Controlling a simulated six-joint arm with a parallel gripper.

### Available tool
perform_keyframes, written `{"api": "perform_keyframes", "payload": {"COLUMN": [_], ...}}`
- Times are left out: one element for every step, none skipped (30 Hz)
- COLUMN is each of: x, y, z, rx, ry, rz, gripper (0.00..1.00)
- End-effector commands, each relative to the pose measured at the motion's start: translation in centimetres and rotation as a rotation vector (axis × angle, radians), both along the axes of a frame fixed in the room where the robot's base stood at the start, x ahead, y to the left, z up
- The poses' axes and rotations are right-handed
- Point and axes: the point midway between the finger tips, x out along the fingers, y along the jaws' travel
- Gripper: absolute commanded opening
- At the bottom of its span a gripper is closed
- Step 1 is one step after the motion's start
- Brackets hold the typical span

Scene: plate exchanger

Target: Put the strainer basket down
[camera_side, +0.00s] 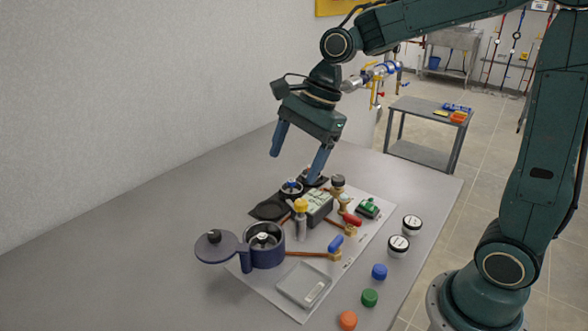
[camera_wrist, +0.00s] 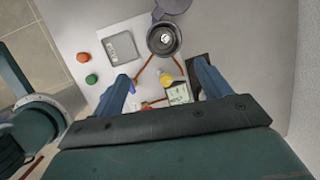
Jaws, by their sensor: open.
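The blue strainer housing (camera_side: 276,256) stands on the white board, its lid (camera_side: 214,245) swung open to the left. A dark round insert with a pale centre, apparently the strainer basket (camera_side: 262,238), sits inside it. In the wrist view the housing's round mouth (camera_wrist: 164,38) is at the top, with the pale centre inside. My gripper (camera_side: 296,167) is open, its blue fingers spread and pointing down above the back of the board, apart from the housing. In the wrist view its fingers (camera_wrist: 160,72) have nothing gripped between them. The insert's lower part is hidden by the housing wall.
The board holds a shallow grey tray (camera_side: 303,287), a yellow-capped fitting (camera_side: 300,217), copper pipes and valves with red and blue handles. Blue, green and orange caps (camera_side: 348,319) and two jars (camera_side: 398,246) stand at right. The table's left side is clear.

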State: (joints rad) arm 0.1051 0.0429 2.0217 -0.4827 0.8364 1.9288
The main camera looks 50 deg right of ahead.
Motion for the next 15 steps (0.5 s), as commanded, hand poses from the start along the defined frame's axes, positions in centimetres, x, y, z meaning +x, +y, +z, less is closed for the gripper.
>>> {"api": "perform_keyframes", "payload": {"x": [-0.8, -1.3, -1.9, -2.4, -2.8, -3.5, -3.9, -4.4, -5.1, -5.5, -6.0, -6.7, -7.2, -7.6, -8.3], "y": [-0.1, -0.2, -0.3, -0.3, -0.4, -0.6, -0.7, -0.7, -0.9, -1.0, -1.1, -1.3, -1.4, -1.5, -1.7], "z": [0.6, 0.8, 1.1, 1.4, 1.6, 1.9, 2.1, 2.2, 2.5, 2.6, 2.7, 2.9, 3.1, 3.2, 3.3], "rx": [-0.025, -0.042, -0.065, -0.082, -0.101, -0.125, -0.143, -0.161, -0.186, -0.205, -0.224, -0.249, -0.269, -0.288, -0.314], "ry": [-0.032, -0.052, -0.076, -0.094, -0.112, -0.134, -0.151, -0.166, -0.188, -0.203, -0.217, -0.237, -0.251, -0.264, -0.281], "rz": [0.054, 0.09, 0.14, 0.175, 0.213, 0.262, 0.297, 0.336, 0.384, 0.42, 0.457, 0.504, 0.542, 0.577, 0.627], "gripper": [0.76, 0.76, 0.76, 0.76, 0.76, 0.76, 0.76, 0.76, 0.76, 0.76, 0.76, 0.76, 0.76, 0.76, 0.76]}}
